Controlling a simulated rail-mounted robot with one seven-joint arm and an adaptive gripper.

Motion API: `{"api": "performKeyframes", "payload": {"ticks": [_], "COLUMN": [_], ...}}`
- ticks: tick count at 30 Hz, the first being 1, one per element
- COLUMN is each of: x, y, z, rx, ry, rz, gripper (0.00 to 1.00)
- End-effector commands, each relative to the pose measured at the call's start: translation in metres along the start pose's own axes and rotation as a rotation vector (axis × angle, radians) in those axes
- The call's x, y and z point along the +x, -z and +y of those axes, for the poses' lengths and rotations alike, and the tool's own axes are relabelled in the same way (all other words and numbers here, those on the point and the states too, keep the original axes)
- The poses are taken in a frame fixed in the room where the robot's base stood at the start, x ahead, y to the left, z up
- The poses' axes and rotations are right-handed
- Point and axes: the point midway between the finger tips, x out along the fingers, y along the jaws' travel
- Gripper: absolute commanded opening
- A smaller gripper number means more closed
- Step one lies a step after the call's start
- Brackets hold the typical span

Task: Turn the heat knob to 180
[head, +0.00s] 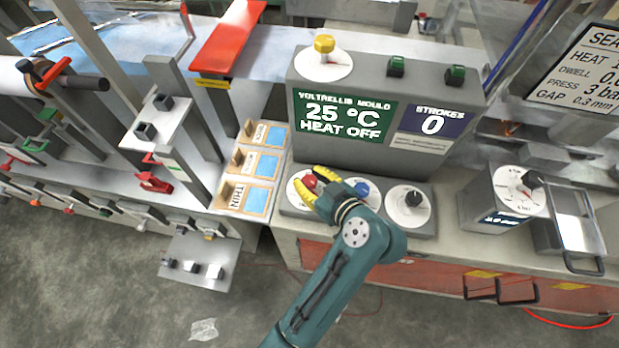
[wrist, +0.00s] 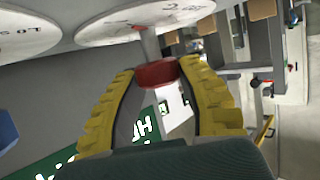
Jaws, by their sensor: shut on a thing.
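My gripper (head: 307,182) reaches in from the front with its yellow fingers at the leftmost dial of the control panel. It is shut on a red knob (head: 311,181), one finger on each side. In the wrist view the red knob (wrist: 157,73) sits between the yellow fingers on a pale stem, in front of a white dial plate (wrist: 110,26). The dial's numbers near the knob are too small or covered to read in the head view. The green display (head: 342,118) above reads 25 °C and HEAT OFF.
A blue knob (head: 361,189) and a black knob (head: 413,199) stand to the right on the same panel. A yellow knob (head: 324,44) tops the display box. Labelled wooden trays (head: 240,197) lie to the left. A separate dial box (head: 510,190) stands further right.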

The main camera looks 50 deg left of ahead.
Motion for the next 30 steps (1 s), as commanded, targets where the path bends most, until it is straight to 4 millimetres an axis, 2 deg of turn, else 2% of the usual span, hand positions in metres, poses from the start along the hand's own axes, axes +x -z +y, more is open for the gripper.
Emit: {"api": "performKeyframes", "payload": {"ticks": [4,5,9,17,20,23,30], "x": [0.002,0.002,0.001,0.000,-0.006,-0.023,-0.084], "y": [-0.005,-0.005,-0.004,-0.002,-0.002,-0.002,-0.002], "z": [-0.001,-0.001,-0.001,0.000,0.000,0.001,0.001], "rx": [0.009,0.009,0.007,0.004,0.004,0.005,0.005], "ry": [0.002,0.002,0.001,0.000,-0.002,-0.005,-0.007], "rz": [-0.006,-0.006,-0.005,-0.002,-0.001,-0.001,-0.002], "gripper": [0.01,0.41,0.66,0.66,0.66,0.66,0.66]}}
